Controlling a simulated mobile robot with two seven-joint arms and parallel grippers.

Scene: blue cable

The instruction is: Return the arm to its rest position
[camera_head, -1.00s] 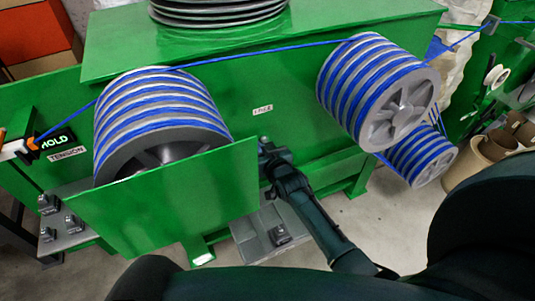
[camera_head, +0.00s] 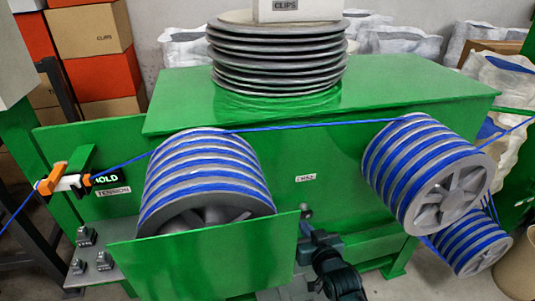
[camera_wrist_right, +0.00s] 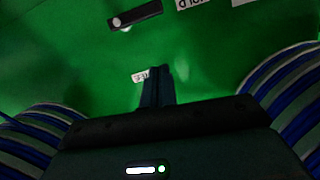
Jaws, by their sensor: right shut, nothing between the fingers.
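My right gripper (camera_head: 305,222) is in front of the green machine (camera_head: 330,160), below its small white label (camera_head: 305,178), just right of the angled green guard plate (camera_head: 205,260). In the right wrist view its fingers (camera_wrist_right: 156,84) are together and empty, pointing at the green panel. The blue cable (camera_head: 300,125) is wound around the large left drum (camera_head: 205,170) and the right drum (camera_head: 412,175), and runs taut between them. A smaller lower drum (camera_head: 470,240) also carries blue cable. My left gripper is not in view.
A clamp with orange ends (camera_head: 52,187) sits at the left by the HOLD and TENSION labels, with the cable passing at it. Stacked grey discs (camera_head: 278,60) with a CLIPS box (camera_head: 298,10) stand on top. Boxes (camera_head: 92,40) and wrapped sacks (camera_head: 400,42) are behind.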

